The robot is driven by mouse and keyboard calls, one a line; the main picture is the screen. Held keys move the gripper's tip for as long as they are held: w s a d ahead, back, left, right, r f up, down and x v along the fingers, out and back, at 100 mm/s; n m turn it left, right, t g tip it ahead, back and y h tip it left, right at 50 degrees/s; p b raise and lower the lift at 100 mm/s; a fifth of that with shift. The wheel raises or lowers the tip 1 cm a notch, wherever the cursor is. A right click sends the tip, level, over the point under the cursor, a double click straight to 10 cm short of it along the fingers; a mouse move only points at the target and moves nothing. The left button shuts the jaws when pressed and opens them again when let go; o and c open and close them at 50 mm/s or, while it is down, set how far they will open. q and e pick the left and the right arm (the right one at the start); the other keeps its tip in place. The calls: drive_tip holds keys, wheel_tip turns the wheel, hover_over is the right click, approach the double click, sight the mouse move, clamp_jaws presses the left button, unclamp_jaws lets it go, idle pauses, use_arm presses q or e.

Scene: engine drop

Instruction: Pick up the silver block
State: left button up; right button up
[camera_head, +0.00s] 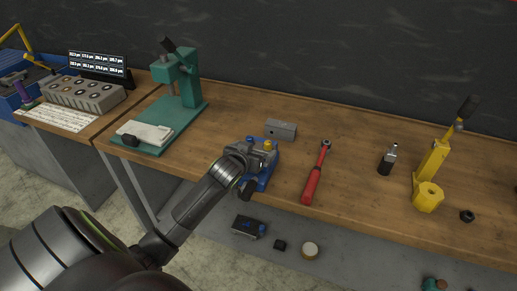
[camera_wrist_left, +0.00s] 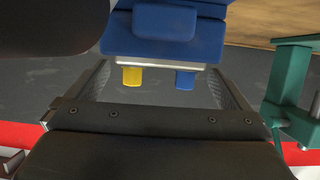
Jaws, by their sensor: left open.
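A silver-grey block (camera_head: 281,129) with a small dark hole in its end lies on the wooden bench, just behind and right of a blue fixture (camera_head: 265,178). The fixture has a blue knob and a yellow knob (camera_head: 267,145). My left gripper (camera_head: 258,157) is open over the fixture, in front of the block and partly covering the fixture. In the left wrist view the fixture's blue body, a thin silver strip, the yellow knob (camera_wrist_left: 133,76) and the blue knob (camera_wrist_left: 185,80) show between the spread fingers. I cannot make out the block there. My right gripper is out of view.
A red-handled ratchet (camera_head: 312,180) lies right of the fixture. A small black-and-silver tool (camera_head: 387,160) and a yellow stand (camera_head: 430,180) are at the right. The bench behind the ratchet is clear.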

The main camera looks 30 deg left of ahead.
use_arm(q)
drive_tip(key=shift+x, duration=1)
drive_tip(key=c, duration=1.2)
drive_tip(key=shift+r, duration=0.15)
drive_tip(key=shift+c, duration=0.2)
